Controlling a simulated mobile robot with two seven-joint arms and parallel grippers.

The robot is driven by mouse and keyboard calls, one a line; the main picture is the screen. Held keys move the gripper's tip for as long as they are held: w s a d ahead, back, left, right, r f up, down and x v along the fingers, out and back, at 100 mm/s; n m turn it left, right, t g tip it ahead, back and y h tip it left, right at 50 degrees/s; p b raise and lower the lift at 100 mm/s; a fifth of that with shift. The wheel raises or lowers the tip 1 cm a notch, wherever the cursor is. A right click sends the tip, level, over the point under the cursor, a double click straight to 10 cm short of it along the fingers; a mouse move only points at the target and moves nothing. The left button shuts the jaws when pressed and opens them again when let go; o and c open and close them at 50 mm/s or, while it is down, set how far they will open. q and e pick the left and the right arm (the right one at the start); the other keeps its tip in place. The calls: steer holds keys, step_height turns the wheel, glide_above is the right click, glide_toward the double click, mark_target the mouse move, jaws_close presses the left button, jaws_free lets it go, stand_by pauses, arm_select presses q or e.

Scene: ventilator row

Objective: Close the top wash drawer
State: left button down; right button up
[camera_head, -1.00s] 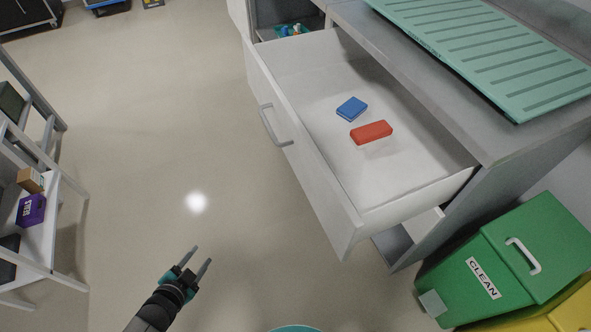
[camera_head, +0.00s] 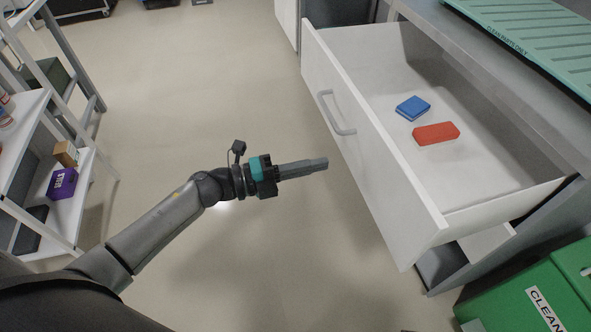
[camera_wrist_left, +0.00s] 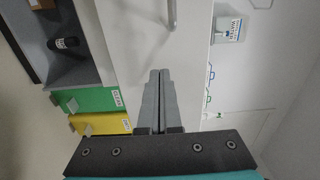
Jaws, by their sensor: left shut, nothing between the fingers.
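The top wash drawer (camera_head: 377,165) is white and stands pulled far out from the grey cabinet, with a grey bar handle (camera_head: 337,114) on its front. A blue block (camera_head: 413,108) and a red block (camera_head: 436,133) lie inside it. My left gripper (camera_head: 326,163) is shut and empty, pointing right towards the drawer front, apart from it and a little nearer me than the handle. In the left wrist view the shut fingers (camera_wrist_left: 159,78) point at the white front, with the handle (camera_wrist_left: 172,14) above them. My right gripper is not in view.
A green bin (camera_head: 535,295) marked CLEAN stands at the lower right, near the drawer's near end. A teal ribbed mat (camera_head: 530,40) lies on the worktop. A white shelf rack (camera_head: 40,180) stands at the left. The floor between is clear.

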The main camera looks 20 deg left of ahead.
mark_target(363, 155)
arm_select(q)
steer(key=b+x, duration=0.1)
steer(key=x, duration=0.5)
steer(key=shift+w+d, duration=0.4)
steer(key=shift+d, duration=0.15)
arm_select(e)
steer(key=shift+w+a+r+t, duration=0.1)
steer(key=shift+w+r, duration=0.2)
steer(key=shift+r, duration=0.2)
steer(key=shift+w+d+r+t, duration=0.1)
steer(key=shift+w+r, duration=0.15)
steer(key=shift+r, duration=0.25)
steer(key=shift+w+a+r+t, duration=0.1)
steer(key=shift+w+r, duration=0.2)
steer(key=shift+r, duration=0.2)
